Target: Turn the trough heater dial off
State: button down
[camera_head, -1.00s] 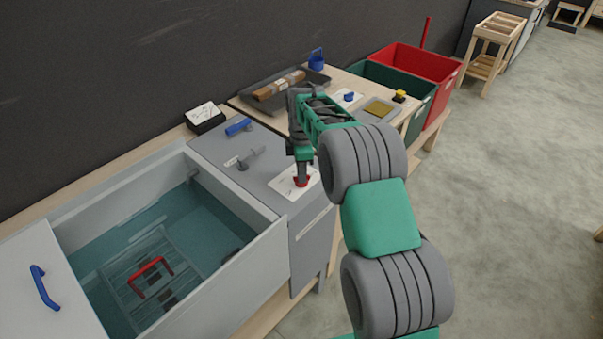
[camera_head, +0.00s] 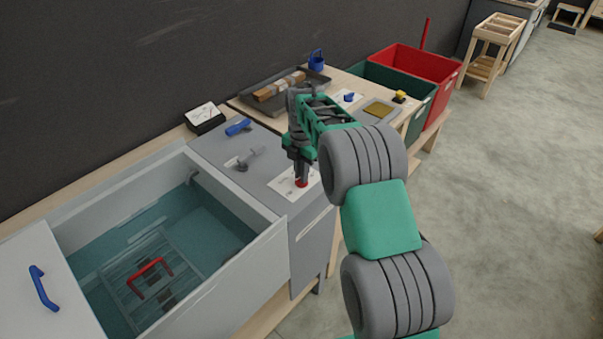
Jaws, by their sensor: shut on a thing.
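The red heater dial (camera_head: 301,184) sits on a white label plate (camera_head: 284,186) on the grey counter (camera_head: 225,178), right of the water trough (camera_head: 262,262). My gripper (camera_head: 301,178) points down from above and is shut on the dial. The fingers hide part of the dial, so its pointer and setting cannot be read. The trough holds water and a sunken rack with a red handle (camera_head: 150,272).
A grey lever tap (camera_head: 245,160) and a blue handle (camera_head: 238,127) lie left of my gripper. A second blue knob (camera_head: 349,97), a tray (camera_head: 262,101) and green and red bins (camera_head: 425,68) are beyond my arm.

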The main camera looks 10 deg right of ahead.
aim_at(304, 192)
dwell(0.4)
jog(key=c, duration=1.5)
grip_release()
jog(key=shift+r, duration=0.1)
notch_tip(304, 192, up, 8)
jog(key=shift+f+b, duration=0.15)
jog(key=shift+b, duration=0.3)
jog(key=s+r+m+t, duration=0.2)
jog(key=s+r+m, duration=0.4)
jog(key=s+m, duration=0.55)
jog(key=s+f+m, duration=0.1)
jog(key=s+m, duration=0.3)
jog(key=s, duration=0.2)
jog(key=s+f+m+t, duration=0.1)
jog(key=s+f+m, duration=0.1)
jog(key=s+m, duration=0.3)
jog(key=s+f+m, duration=0.1)
jog(key=s+m, duration=0.3)
jog(key=s, duration=0.2)
jog(key=shift+s+f+m, duration=0.25)
jog(key=shift+s+f, duration=0.1)
jog(key=shift+f, duration=0.05)
